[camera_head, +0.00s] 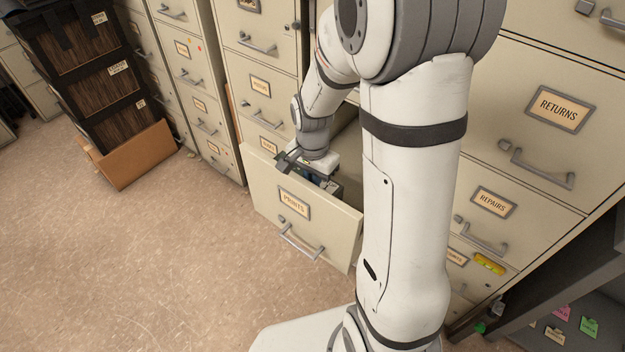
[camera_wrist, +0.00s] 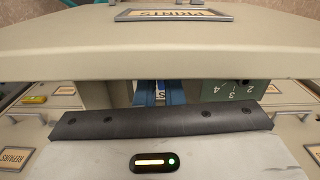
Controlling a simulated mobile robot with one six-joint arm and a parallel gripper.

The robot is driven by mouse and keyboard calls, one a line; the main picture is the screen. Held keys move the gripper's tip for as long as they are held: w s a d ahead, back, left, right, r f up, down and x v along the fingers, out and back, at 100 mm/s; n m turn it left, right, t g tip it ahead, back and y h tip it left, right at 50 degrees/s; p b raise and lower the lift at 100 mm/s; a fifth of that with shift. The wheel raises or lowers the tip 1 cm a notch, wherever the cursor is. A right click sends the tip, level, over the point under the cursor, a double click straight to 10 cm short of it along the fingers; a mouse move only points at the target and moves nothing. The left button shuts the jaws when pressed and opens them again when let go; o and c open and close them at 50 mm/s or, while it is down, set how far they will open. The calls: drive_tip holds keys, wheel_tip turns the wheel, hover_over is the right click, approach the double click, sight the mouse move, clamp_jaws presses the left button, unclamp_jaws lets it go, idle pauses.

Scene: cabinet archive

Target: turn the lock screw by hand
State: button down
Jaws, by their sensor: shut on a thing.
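My gripper (camera_head: 318,178) reaches down into the open drawer marked PRINTS (camera_head: 330,222). In the wrist view, two blue parts (camera_wrist: 159,92), which look like its fingers, stand close together beyond the dark bar of my gripper's body. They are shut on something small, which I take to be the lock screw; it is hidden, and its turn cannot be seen. A grey-green block with numerals (camera_wrist: 240,90) sits right of the fingers inside the drawer. In the head view, dark parts around the gripper hide most of what is held.
The drawer front (camera_wrist: 165,45) stands close to my gripper in the wrist view. Shut cabinet drawers marked RETURNS (camera_head: 521,135) and REPAIRS (camera_head: 479,222) are on the right. Stacked dark boxes (camera_head: 92,70) and an open cardboard box (camera_head: 135,156) stand left. The floor in front is clear.

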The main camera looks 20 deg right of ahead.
drive_tip(key=c, duration=1.5)
unclamp_jaws()
drive_tip(key=shift+c, duration=0.2)
drive_tip(key=shift+r, duration=0.1)
wheel_tip(320, 180, up, 6)
drive_tip(key=p, duration=0.4)
drive_tip(key=shift+p, duration=0.4)
wheel_tip(320, 180, up, 8)
drive_tip(key=s+r+n+t, duration=0.1)
drive_tip(key=s+r+n, duration=0.2)
drive_tip(key=s+n, duration=0.2)
drive_tip(key=s+r+n+t+p, duration=0.1)
drive_tip(key=s+r+n, duration=0.2)
drive_tip(key=s, duration=0.6)
drive_tip(key=shift+d+r+n+t, duration=0.25)
drive_tip(key=shift+r+n+t, duration=0.1)
drive_tip(key=shift+n, duration=0.65)
